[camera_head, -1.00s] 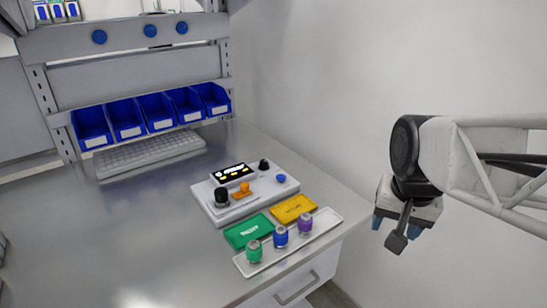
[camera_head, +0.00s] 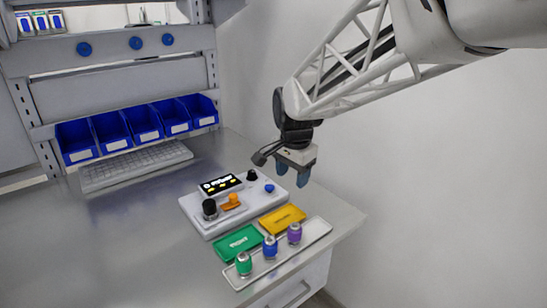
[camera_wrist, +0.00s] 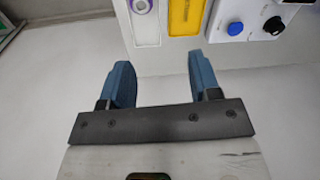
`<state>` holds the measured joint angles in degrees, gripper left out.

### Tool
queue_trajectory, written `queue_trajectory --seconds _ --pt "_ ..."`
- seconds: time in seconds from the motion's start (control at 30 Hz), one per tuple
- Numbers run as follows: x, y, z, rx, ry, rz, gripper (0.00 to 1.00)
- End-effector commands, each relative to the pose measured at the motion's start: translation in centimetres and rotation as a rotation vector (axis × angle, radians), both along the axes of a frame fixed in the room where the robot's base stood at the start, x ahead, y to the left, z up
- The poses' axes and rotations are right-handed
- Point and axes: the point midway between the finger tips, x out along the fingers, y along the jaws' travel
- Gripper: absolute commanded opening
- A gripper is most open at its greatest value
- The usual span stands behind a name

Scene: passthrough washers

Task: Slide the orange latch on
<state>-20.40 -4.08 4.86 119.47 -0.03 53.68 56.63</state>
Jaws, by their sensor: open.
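The orange latch (camera_head: 232,199) sits on the top of a white control box (camera_head: 214,225), between a black knob (camera_head: 209,207) at front left and a small display (camera_head: 221,185) behind it. My gripper (camera_head: 292,175) is in the air to the right of the box, fingers pointing down, open and empty. In the wrist view my two blue fingers (camera_wrist: 160,80) are spread apart with nothing between them. That view shows the box's blue button (camera_wrist: 236,28) and a black knob (camera_wrist: 274,25) at the top right; the orange latch is out of its frame.
A white tray (camera_head: 318,231) with green, blue and purple capped vials stands in front of the box. Green (camera_head: 238,241) and yellow (camera_head: 282,218) trays lie between. A keyboard (camera_head: 136,166) and blue bins (camera_head: 143,123) are behind. The table's left part is clear.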

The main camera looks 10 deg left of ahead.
Motion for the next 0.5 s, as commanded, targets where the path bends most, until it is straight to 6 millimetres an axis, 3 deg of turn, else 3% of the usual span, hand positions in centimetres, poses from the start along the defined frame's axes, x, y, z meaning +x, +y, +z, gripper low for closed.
queue_trajectory --seconds 0.2,0.5 --pt "3.4 5.5 -1.9 0.007 0.026 -0.089 0.57" --pt "7.0 13.2 -5.0 0.009 0.057 -0.217 0.57"
